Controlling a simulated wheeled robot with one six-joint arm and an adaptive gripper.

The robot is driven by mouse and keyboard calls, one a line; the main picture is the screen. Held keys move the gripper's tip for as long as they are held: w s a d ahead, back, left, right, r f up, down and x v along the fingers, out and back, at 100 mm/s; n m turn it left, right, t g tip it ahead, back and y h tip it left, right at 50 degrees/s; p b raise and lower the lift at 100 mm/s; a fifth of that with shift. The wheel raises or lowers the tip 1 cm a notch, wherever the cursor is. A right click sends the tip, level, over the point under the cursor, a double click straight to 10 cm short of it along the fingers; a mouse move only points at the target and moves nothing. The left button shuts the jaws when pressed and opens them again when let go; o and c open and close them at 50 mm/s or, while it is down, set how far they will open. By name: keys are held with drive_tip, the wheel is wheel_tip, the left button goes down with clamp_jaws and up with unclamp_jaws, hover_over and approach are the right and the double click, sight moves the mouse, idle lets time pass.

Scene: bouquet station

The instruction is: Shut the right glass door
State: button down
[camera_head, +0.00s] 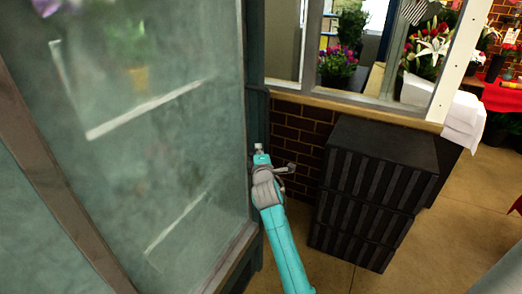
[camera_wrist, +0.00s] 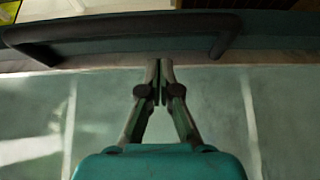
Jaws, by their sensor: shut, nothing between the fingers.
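The right glass door (camera_head: 160,110) fills much of the left half of the head view. Its pane is hazy, with pale lines and blurred flowers showing in it. In the wrist view, pale green glass (camera_wrist: 285,110) lies behind my fingers, with a dark bar handle (camera_wrist: 130,28) beyond the fingertips. My gripper (camera_wrist: 159,64) is shut and empty, its tips close to the frame strip below the handle. I cannot tell whether they touch it. In the head view, my gripper (camera_head: 260,149) is at the door's right edge, its fingers too small to read. How far the door stands open is unclear.
A stack of black crates (camera_head: 370,190) stands right of my arm, before a brick wall (camera_head: 300,125). A white cloth (camera_head: 462,120) lies at the right. Tan floor (camera_head: 455,215) is open at the lower right.

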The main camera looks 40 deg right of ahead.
drive_tip(key=v, duration=1)
drive_tip(key=shift+a, duration=0.35)
drive_tip(key=s+a+f+m+t+y, duration=0.1)
drive_tip(key=s+a+f+m+y, duration=0.4)
drive_tip(key=s+a+f, duration=1.35)
drive_tip(key=s+a+r+m+y, duration=0.2)
drive_tip(key=s+a, duration=0.1)
drive_tip(key=s, duration=0.6)
drive_tip(key=s+a+r+m+y, duration=0.1)
drive_tip(key=s+a+r+m, duration=0.1)
drive_tip(key=s, duration=0.7)
drive_tip(key=s+a+r+m+y, duration=0.1)
drive_tip(key=s+a, duration=0.3)
drive_tip(key=s, duration=0.5)
drive_tip(key=shift+r+m+g+y, duration=0.4)
drive_tip(key=shift+r+y, duration=0.25)
drive_tip(key=shift+y, duration=0.15)
drive_tip(key=shift+s, duration=0.1)
